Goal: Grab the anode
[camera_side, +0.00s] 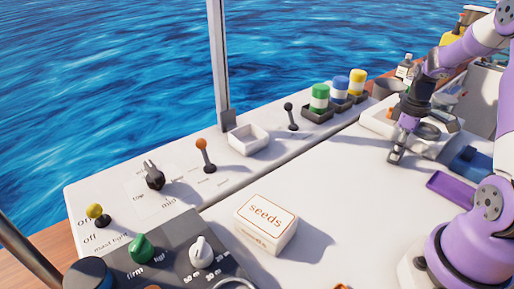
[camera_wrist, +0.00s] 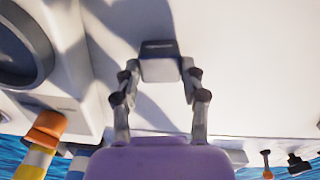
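A small grey block, which I take to be the anode (camera_wrist: 160,68), shows in the wrist view with a dark slot mark on its far edge. My gripper (camera_wrist: 160,75) has one fingertip against each side of it, with no clear gap. In the side view my gripper (camera_side: 399,148) points down at the right, with the grey block (camera_side: 395,158) at its tips, by the near edge of a white tray. Whether the block rests on the white surface or is slightly above it is hard to tell.
The white tray (camera_side: 372,122) holds a round dark part beside my gripper. A blue block (camera_side: 468,160) and a purple tray (camera_side: 452,188) lie to the right. A seeds box (camera_side: 266,222) stands at the front. The white surface between is clear. Green, blue and yellow jars stand behind.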

